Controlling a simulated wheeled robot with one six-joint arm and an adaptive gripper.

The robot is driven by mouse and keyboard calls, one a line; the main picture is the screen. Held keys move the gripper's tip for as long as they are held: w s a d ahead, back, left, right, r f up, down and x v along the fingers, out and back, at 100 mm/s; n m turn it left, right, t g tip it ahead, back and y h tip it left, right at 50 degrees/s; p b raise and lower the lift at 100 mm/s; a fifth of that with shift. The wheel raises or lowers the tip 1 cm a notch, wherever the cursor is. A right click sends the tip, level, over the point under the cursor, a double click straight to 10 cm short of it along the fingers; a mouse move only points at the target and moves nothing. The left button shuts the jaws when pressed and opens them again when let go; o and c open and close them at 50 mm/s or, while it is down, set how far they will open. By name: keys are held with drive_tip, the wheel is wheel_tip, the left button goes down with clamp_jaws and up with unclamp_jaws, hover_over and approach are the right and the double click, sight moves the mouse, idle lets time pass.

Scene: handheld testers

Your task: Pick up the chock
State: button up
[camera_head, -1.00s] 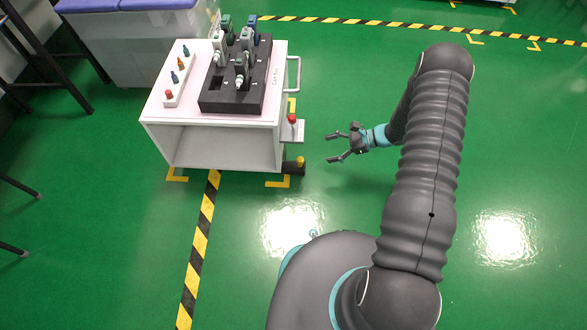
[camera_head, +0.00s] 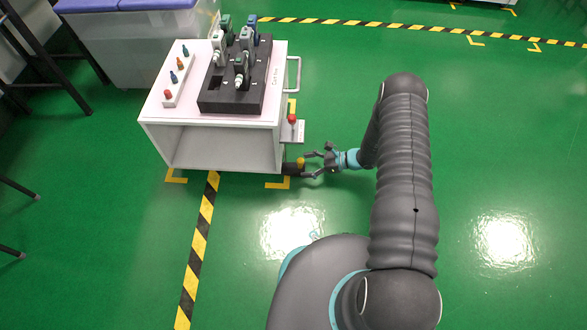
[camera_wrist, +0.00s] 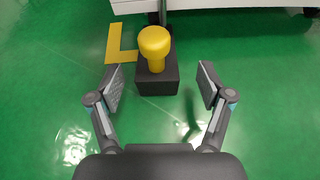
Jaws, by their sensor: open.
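The chock is a black block (camera_wrist: 158,84) with a yellow round knob (camera_wrist: 155,42) on top. It sits on the green floor at the front right corner of the white cart, and in the head view its yellow knob (camera_head: 300,162) shows beside the cart. My gripper (camera_wrist: 160,85) is open and empty, with its two fingers spread to either side of the chock's near part. The fingers show clear gaps to the block in the wrist view. In the head view my gripper (camera_head: 306,165) points left at the chock and partly overlaps it.
The white cart (camera_head: 222,152) stands just beyond the chock and carries a black holder (camera_head: 232,107) with several testers. A red knob (camera_head: 292,118) sits on a small side plate above the chock.

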sight(298, 167)
drive_tip(key=shift+s+x, duration=0.2)
drive_tip(key=shift+x, duration=2.45)
drive_tip(key=c, duration=1.3)
drive_tip(key=shift+c, duration=0.4)
drive_tip(key=shift+d, duration=0.1)
